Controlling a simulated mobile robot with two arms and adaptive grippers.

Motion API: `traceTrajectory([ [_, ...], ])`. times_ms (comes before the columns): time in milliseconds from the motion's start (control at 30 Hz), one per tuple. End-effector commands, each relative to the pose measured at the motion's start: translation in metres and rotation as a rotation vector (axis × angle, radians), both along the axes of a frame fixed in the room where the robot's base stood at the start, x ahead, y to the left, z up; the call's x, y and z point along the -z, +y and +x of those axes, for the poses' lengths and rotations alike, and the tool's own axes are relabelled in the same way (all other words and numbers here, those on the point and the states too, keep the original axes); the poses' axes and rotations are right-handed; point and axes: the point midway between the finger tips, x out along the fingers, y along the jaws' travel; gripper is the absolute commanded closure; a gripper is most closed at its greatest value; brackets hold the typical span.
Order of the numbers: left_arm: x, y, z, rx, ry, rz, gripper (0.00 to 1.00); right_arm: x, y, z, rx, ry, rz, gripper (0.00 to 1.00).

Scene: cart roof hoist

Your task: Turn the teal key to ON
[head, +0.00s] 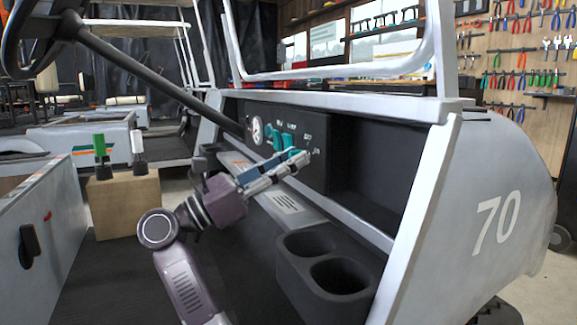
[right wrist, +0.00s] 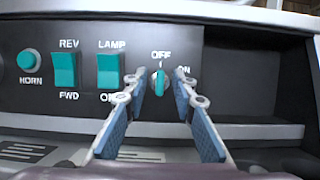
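The teal key (right wrist: 160,82) stands upright on the black dash panel (right wrist: 222,62) in the right wrist view, its top toward the OFF label (right wrist: 161,55). The ON label (right wrist: 183,69) is to its upper right, partly hidden by a fingertip. My right gripper (right wrist: 160,77) is open, with one fingertip on each side of the key. A gap shows between each finger and the key, so I see no contact. In the head view my right gripper (head: 297,162) reaches to the dash, and the key is hard to tell apart there. My left gripper is not in view.
Left of the key are the teal LAMP switch (right wrist: 110,71), the REV/FWD switch (right wrist: 65,69) and the round HORN button (right wrist: 29,61). Below the dash is a black cup holder (head: 335,274). The steering wheel (head: 38,35) and its column are at upper left. An open cubby lies right of the panel.

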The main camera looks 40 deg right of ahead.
Motion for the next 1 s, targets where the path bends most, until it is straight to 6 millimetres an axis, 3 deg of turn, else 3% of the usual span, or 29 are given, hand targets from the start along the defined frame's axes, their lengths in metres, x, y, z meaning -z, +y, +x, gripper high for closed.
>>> traceTrajectory([
  [167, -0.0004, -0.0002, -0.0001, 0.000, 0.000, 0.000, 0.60, -0.0005, 0.0000, 0.0000, 0.000, 0.000, 0.000, 0.75],
  [400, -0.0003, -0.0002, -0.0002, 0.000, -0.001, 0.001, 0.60, -0.0002, 0.0003, 0.0001, 0.000, 0.000, 0.000, 1.00],
  [1000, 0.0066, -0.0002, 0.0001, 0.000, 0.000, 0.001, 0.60, 0.0013, 0.0003, 0.0013, 0.000, -0.112, -0.035, 1.00],
])
